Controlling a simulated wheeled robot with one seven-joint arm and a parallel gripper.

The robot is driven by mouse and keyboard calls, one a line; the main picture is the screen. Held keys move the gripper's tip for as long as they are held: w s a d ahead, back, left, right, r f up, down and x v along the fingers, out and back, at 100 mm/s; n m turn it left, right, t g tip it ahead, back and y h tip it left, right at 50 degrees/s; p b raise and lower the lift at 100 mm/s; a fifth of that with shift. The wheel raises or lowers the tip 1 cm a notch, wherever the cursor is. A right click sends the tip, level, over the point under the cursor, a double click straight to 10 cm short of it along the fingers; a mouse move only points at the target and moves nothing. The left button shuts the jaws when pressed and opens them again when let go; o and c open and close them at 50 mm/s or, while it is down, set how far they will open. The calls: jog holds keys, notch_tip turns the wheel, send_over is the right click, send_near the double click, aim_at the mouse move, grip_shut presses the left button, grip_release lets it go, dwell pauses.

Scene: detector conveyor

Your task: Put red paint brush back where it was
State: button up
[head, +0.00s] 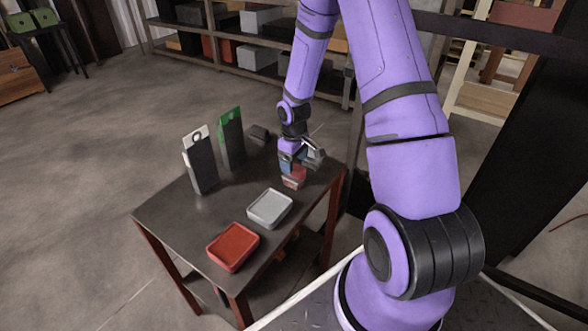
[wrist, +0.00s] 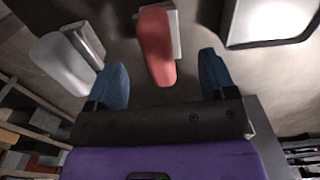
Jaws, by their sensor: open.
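The red paint brush (head: 293,181), a red piece with a pale grey part beside it, is on the dark table (head: 190,240) near its right end. In the wrist view the red brush (wrist: 155,45) lies between my two blue fingertips, with a visible gap on each side. My gripper (head: 293,164) is open, just above the brush and partly covering it in the head view. Whether the fingers reach down to its height is hard to tell.
A grey-white item (wrist: 65,62) lies close beside my left fingertip. A grey tray (head: 269,208) and a red tray (head: 232,247) stand toward the table's front. A white-topped upright holder (head: 200,162) and a green-topped one (head: 231,140) stand at the back left.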

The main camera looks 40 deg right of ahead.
notch_tip(320, 180, up, 8)
jog(key=shift+f, duration=0.1)
jog(key=s+a+r+m+t, duration=0.1)
jog(key=s+a+r, duration=0.15)
jog(key=r, duration=0.45)
jog(key=s+a+r+t+h, duration=0.1)
jog(key=s+a+r, duration=0.15)
jog(key=r, duration=0.45)
jog(key=s+a+r+m, duration=0.1)
jog(key=s+a+r, duration=0.1)
jog(key=s+r, duration=0.35)
jog(key=s+a+r+m+t, duration=0.1)
jog(key=s+a+r, duration=0.2)
jog(key=s+r, duration=0.3)
jog(key=s+a+r+m+t+y, duration=0.1)
jog(key=s+r, duration=0.4)
jog(key=s, duration=0.5)
jog(key=shift+a+r+t, duration=0.35)
jog(key=shift+a+t, duration=0.25)
jog(key=shift+a, duration=0.45)
jog(key=shift+w, duration=0.1)
